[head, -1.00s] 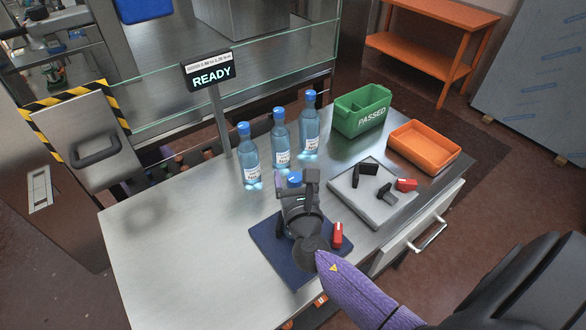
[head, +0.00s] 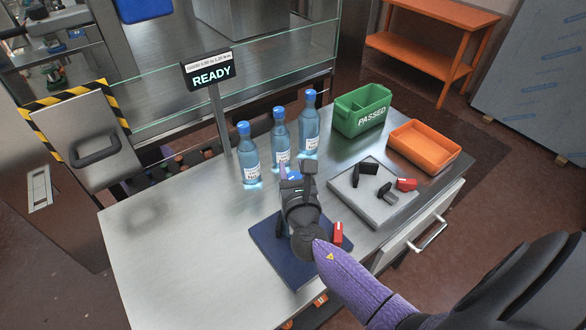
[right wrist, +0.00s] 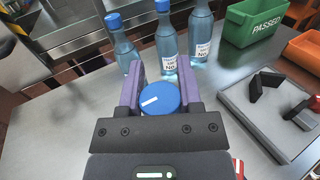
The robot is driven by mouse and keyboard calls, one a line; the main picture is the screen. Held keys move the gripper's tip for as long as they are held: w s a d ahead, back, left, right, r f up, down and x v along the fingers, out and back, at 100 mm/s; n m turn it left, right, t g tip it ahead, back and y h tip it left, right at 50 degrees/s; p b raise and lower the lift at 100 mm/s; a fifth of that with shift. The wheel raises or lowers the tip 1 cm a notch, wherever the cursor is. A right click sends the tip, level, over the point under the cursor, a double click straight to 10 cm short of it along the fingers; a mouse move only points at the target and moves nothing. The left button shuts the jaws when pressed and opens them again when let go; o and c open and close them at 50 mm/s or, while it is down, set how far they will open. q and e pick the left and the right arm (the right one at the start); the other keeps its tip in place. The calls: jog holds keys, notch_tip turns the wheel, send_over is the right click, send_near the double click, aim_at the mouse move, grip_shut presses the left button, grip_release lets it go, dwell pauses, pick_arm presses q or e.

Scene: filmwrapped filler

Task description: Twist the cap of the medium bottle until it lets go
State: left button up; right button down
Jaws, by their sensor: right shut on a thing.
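My right gripper (head: 290,174) is over the dark blue mat (head: 267,240). It is shut on a blue cap (right wrist: 160,98) with a white mark on its top, with one purple finger on each side in the right wrist view. The gripper hides the bottle below this cap, so I cannot tell its size or whether cap and bottle are still joined. Three blue bottles with blue caps stand upright in a row behind it: a left one (head: 248,157), a middle one (head: 280,140) and a right one (head: 309,130). My left gripper is not in view.
A grey tray (head: 347,197) with black tools and a red-ended one lies to the right. A green PASSED bin (head: 362,112) and an orange tray (head: 423,148) stand behind it. The READY sign (head: 210,75) stands at the back. The table's left is clear.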

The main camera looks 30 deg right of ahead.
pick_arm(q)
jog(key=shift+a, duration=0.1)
pick_arm(e)
jog(key=shift+n+t+y, duration=0.3)
jog(key=shift+n+y, duration=0.1)
jog(key=shift+y, duration=0.2)
jog(key=n+y+b, duration=0.2)
jog(key=y, duration=0.1)
jog(key=shift+a+f+t, duration=0.2)
jog(key=shift+t, duration=0.1)
jog(key=n+y+b, duration=0.1)
jog(key=y+b, duration=0.1)
jog(key=n+y+b, duration=0.2)
jog(key=y+b, duration=0.1)
jog(key=n+y+b, duration=0.2)
jog(key=shift+a+f+y, duration=0.15)
jog(key=shift+a+y, duration=0.25)
jog(key=shift+a+r+n+g+y+b, duration=0.1)
jog(key=shift+r+n+g+y+b, duration=0.1)
jog(key=shift+n+g+y+b, duration=0.55)
jog(key=shift+r+m+b, duration=0.1)
jog(key=shift+m+b, duration=0.15)
jog(key=shift+b, duration=0.05)
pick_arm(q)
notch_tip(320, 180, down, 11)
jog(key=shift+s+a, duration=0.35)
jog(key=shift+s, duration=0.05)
